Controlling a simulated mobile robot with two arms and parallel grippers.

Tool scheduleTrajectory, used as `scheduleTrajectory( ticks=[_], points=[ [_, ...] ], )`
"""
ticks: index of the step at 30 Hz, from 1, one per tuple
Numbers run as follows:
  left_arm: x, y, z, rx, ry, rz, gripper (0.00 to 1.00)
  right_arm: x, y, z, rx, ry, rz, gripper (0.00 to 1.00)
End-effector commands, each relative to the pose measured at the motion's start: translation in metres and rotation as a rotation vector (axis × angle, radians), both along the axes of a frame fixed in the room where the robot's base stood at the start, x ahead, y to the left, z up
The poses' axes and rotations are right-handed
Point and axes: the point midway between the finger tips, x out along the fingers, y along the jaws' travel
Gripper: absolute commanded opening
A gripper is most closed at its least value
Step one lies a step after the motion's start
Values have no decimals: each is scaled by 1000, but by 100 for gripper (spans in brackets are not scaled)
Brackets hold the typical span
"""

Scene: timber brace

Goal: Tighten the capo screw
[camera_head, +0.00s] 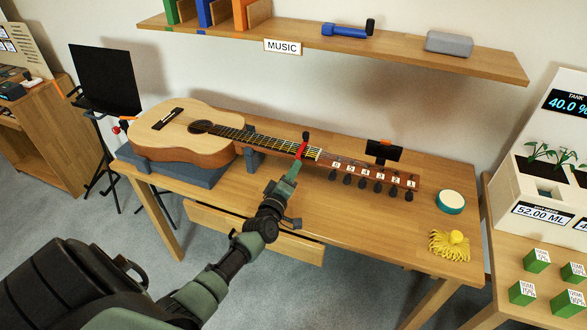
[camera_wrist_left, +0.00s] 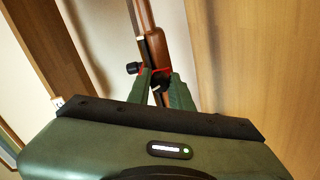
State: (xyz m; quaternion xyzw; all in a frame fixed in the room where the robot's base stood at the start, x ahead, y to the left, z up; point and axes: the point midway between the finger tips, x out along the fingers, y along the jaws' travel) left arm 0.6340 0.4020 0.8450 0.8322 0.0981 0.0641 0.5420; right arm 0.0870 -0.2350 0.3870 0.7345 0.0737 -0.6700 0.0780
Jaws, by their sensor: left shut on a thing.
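The acoustic guitar (camera_head: 187,127) lies on its back on the table, with its neck (camera_head: 262,141) pointing right. A red capo (camera_head: 302,149) sits across the neck, with a black knob (camera_head: 306,135) standing up from it. My left gripper (camera_head: 295,166) reaches the capo from the near side of the neck. In the left wrist view, my green fingers (camera_wrist_left: 160,88) are closed around a dark part of the capo, beside its red band (camera_wrist_left: 153,70). The black knob (camera_wrist_left: 132,68) sticks out left of the fingers there. The fingers hide part of the capo. My right gripper is out of view.
The guitar rests on a grey case or stand (camera_head: 190,172) and a neck support (camera_head: 252,158). A numbered headstock (camera_head: 372,173) with tuners and a clipped-on dark display (camera_head: 383,151) lies right. A round tin (camera_head: 451,202) and yellow object (camera_head: 450,244) are farther right.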

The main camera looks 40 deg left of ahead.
Motion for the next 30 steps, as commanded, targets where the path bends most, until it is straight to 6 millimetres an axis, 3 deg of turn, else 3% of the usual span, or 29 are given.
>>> scheduleTrajectory(
  ticks=[15, 30],
  points=[
    [-1, 0, -2, 318, 79, 0, 0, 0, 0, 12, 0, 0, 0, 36],
    [-1, 0, -3, 375, 94, 0, 0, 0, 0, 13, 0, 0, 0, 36]
  ],
)
